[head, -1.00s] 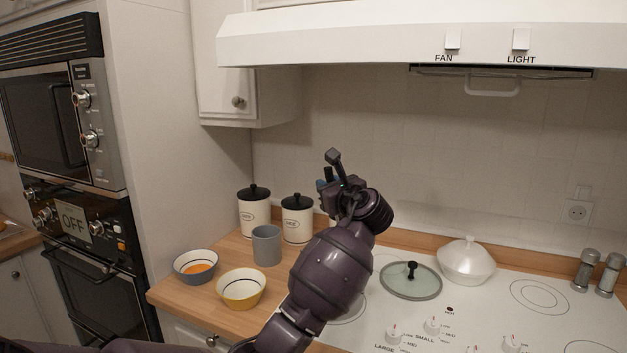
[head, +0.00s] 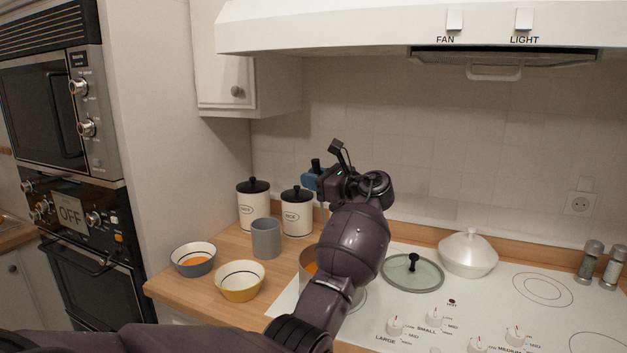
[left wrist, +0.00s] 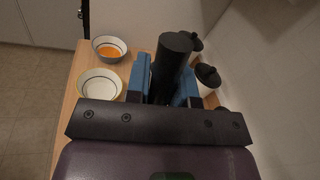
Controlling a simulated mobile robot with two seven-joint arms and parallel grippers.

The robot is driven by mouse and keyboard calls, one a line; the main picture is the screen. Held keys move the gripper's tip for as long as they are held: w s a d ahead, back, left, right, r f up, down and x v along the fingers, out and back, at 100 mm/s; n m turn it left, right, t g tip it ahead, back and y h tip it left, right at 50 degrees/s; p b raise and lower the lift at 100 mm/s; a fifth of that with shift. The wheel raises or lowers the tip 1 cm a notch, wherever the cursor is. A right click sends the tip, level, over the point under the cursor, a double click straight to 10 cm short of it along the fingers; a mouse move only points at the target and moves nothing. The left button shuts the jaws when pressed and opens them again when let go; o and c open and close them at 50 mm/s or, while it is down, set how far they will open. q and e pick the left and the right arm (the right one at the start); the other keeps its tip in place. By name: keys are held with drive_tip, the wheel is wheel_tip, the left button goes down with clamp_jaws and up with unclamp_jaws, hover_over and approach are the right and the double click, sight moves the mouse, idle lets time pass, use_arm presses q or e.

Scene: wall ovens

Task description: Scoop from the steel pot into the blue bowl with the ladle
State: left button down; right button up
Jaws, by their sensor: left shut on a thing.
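My left gripper (head: 314,180) is shut on the ladle's dark handle (head: 316,164), above the back of the counter. The thick black ladle handle (left wrist: 171,62) stands between the blue fingers in the left wrist view. A thin shaft seems to run down below the fingers; the ladle's head is hidden. The steel pot (head: 305,262) shows only as a sliver with orange contents, mostly behind my left arm. The blue bowl (head: 194,267) sits on the counter at left with orange contents; it also shows in the left wrist view (left wrist: 110,57). My right gripper is not in view.
A yellow bowl (head: 240,290), empty-looking, and a grey cup (head: 266,240) stand near the blue bowl. Two lidded canisters (head: 253,210) are behind. A glass lid (head: 412,276) and a white lidded dish (head: 467,258) are on the cooktop. The range hood (head: 400,30) hangs above.

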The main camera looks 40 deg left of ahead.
use_arm(q)
wheel_tip(320, 180, down, 12)
drive_tip(key=b, duration=0.2)
drive_tip(key=shift+r, duration=0.15)
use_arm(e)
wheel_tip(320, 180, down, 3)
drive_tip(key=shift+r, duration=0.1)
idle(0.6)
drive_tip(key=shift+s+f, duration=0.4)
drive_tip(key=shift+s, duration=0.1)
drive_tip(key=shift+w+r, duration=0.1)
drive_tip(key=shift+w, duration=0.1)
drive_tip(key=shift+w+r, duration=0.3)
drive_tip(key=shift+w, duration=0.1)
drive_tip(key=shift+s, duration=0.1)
